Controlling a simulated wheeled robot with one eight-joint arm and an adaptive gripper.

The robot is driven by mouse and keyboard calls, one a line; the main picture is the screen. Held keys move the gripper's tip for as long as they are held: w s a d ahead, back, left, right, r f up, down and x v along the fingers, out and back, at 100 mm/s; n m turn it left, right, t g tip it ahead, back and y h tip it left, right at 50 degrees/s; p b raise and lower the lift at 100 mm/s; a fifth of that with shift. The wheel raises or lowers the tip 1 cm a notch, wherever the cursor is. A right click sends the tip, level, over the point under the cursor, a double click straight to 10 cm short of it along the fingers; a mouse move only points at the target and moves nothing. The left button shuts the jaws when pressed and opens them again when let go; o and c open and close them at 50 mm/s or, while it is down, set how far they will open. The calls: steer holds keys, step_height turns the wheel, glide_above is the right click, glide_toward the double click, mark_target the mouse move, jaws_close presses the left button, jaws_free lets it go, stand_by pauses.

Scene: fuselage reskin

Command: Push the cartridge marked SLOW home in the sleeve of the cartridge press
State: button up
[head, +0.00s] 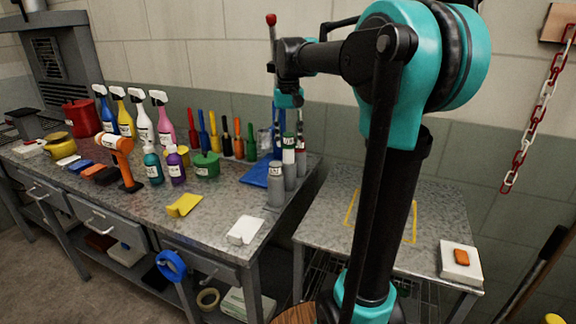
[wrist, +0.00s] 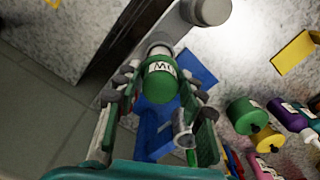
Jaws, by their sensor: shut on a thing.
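My gripper (head: 289,128) points down at the right end of the long bench. In the wrist view its two fingers (wrist: 160,88) are shut on the sides of a green-topped cartridge (wrist: 162,82). Its white label shows letters ending in "OW"; the rest is turned out of view. In the head view the cartridge (head: 289,142) is upright, green with a white band, above a grey cylinder (head: 290,172), apparently the sleeve. How deep it sits in it cannot be told. A lever with a red knob (head: 271,20) rises behind the gripper, perhaps the press's.
A shorter grey cylinder (head: 275,188) stands just in front and shows in the wrist view (wrist: 207,10). A blue plate (head: 257,174) lies to the left. A side table (head: 330,222) is right, across a gap.

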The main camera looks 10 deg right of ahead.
steer(key=shift+r, duration=2.4)
steer(key=shift+r, duration=1.45)
steer(key=w+a+r, duration=0.6)
steer(key=w+r, duration=0.3)
steer(key=w, duration=0.2)
steer(key=shift+a+r, duration=0.15)
steer(key=shift+a, duration=0.1)
steer(key=shift+f, duration=2.5)
